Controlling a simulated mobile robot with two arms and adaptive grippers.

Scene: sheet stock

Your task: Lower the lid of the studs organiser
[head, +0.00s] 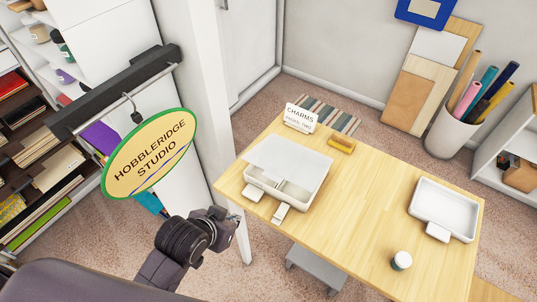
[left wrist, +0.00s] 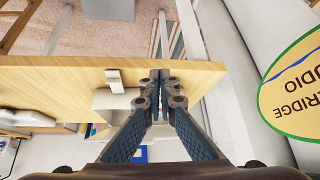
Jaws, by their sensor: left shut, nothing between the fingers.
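A white organiser (head: 316,196) stands on the near left of the wooden table in the head view. Its pale lid (head: 283,156) is raised, and compartments show below its front edge. Two white tabs (head: 281,213) stick out at its front. No studs label is readable on it. My left gripper (head: 236,216) is shut and empty, left of the organiser and apart from it by the table's left corner. In the left wrist view its fingertips (left wrist: 160,75) are together, with the table edge behind them. My right gripper is not in view.
A second white box (head: 447,203), a small jar (head: 401,261), a yellow object (head: 342,144) and a CHARMS sign (head: 300,117) are on the table (head: 350,225). The middle of the table is clear. A hanging HOBBLERIDGE STUDIO sign (head: 150,153) is close above my left arm.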

